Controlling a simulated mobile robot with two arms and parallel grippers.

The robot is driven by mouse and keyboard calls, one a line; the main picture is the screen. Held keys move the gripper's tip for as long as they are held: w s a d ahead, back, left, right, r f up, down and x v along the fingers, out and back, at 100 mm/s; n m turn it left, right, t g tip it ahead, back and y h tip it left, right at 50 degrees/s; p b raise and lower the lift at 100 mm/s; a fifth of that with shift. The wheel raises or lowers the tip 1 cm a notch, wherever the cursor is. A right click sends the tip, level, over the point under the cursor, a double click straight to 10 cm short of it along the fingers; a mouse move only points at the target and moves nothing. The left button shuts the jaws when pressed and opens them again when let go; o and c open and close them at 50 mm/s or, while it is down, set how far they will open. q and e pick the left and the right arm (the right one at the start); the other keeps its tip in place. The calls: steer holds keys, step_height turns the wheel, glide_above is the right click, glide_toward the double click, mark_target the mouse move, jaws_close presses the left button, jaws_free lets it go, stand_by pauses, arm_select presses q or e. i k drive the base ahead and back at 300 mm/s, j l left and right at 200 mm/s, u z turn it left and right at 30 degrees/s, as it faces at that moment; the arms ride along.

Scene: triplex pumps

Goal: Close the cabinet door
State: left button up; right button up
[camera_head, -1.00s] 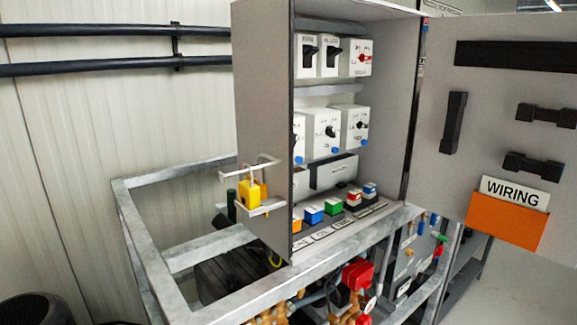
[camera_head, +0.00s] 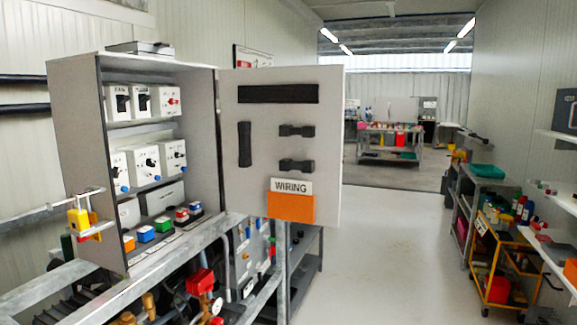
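The grey cabinet (camera_head: 84,160) stands on a metal frame at the left, with its front open. White switch boxes and several coloured buttons show inside it. The cabinet door (camera_head: 256,138) is hinged on the cabinet's right side and stands wide open, its inner face towards me. The door's inner face carries black holders, a WIRING label (camera_head: 292,186) and an orange pocket (camera_head: 291,207). A yellow padlock (camera_head: 79,221) hangs from a latch on the cabinet's left side. Neither of my grippers is in view.
The metal frame (camera_head: 200,255) with valves and pipes is below the cabinet. Clear floor (camera_head: 390,250) runs right of the door. A yellow cart (camera_head: 500,255) and shelves line the right wall. A workbench (camera_head: 390,145) stands at the back.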

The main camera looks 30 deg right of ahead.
mark_target(282, 121)
steer(key=l+u, duration=0.15)
steer(key=u, duration=1.45)
steer(key=l, duration=0.6)
steer(key=k+l, duration=0.15)
steer(key=l, duration=1.05)
steer(key=k+l, duration=0.1)
steer(key=l, duration=0.55)
steer(key=l+u, duration=0.1)
steer(key=l, duration=0.5)
steer(key=k+l, duration=0.15)
steer(key=l, duration=0.45)
steer(key=k+l, duration=0.1)
steer(key=l, duration=1.1)
steer(key=k+u, duration=0.05)
